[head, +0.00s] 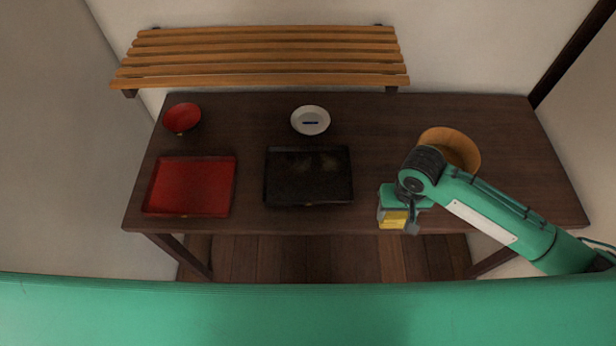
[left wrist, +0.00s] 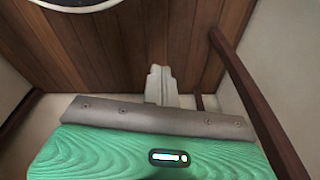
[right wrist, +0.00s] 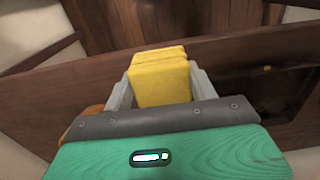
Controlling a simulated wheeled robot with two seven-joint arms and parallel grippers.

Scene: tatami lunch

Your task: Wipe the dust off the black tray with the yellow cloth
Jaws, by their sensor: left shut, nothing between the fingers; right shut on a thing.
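The black tray (head: 309,190) lies on the dark table, near the middle of its front edge. Pale dusty patches show on the far part of its inside. The yellow cloth (head: 393,219) is a folded block in my right gripper (head: 399,221), which is shut on it near the table's front edge, right of the tray. In the right wrist view the cloth (right wrist: 160,76) sits between the fingers of the gripper (right wrist: 158,92). My left gripper (left wrist: 161,84) is shut and empty in the left wrist view, over the wooden floor. It does not show in the head view.
A red tray (head: 190,186) lies left of the black tray, with a red bowl (head: 182,118) behind it. A white dish (head: 310,120) with a dark mark stands behind the black tray. A round wooden tub (head: 452,146) is partly hidden by my right arm. A slatted shelf (head: 262,56) hangs behind.

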